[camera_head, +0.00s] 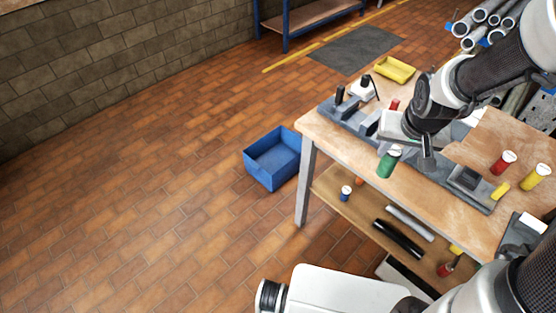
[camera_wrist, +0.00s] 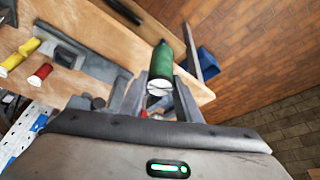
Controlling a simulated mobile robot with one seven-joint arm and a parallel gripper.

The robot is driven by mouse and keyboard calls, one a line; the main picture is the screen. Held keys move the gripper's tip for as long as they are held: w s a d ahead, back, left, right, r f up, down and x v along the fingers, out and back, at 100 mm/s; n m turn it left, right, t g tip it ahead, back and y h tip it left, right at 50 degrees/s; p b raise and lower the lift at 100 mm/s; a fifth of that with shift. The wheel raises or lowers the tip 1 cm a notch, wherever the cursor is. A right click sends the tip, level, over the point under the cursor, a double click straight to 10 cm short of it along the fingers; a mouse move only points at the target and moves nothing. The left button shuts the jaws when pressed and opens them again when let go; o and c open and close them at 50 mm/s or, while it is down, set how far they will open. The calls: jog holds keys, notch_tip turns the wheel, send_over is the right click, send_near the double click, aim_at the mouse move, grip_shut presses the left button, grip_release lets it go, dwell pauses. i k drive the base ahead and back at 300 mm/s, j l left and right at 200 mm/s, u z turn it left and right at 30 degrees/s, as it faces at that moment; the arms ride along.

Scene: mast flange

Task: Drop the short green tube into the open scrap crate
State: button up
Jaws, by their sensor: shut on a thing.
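The short green tube (camera_head: 387,164) with a white end is between the fingers of my gripper (camera_head: 406,152), above the left part of the workbench. In the wrist view my gripper (camera_wrist: 162,98) is shut on the green tube (camera_wrist: 161,62), whose white end faces the camera. A blue open crate (camera_head: 265,174), which looks like the scrap crate, stands on the floor left of the bench, apart from the tube. Its inside looks empty in the head view. Part of the crate (camera_wrist: 208,62) also shows in the wrist view beyond the bench edge.
The workbench (camera_head: 450,154) carries a grey fixture tray, a red tube (camera_head: 503,162) and a yellow tube (camera_head: 535,177). A lower shelf (camera_head: 350,208) holds dark and grey pipes. The brick floor around the crate is clear.

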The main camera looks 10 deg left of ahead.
aim_at(279, 164)
jog(key=i+j+z, duration=0.1)
jog(key=j, duration=0.5)
jog(key=i+j+z, duration=0.1)
jog(key=j, duration=0.55)
jog(key=i+j+z, duration=0.1)
jog(key=j, duration=0.5)
jog(key=i+j+z, duration=0.1)
jog(key=j, duration=0.35)
jog(key=i+j+z, duration=0.1)
jog(key=j, duration=0.35)
jog(key=i+j+z, duration=0.15)
jog(key=j, duration=0.35)
jog(key=i+j+z, duration=0.1)
jog(key=j, duration=0.35)
jog(key=i+j+z, duration=0.15)
jog(key=i+j, duration=0.15)
jog(key=i+j+z, duration=0.1)
jog(key=i+j, duration=0.15)
jog(key=j, duration=0.3)
jog(key=i+j, duration=0.15)
jog(key=i+z, duration=0.05)
jog(key=i, duration=0.05)
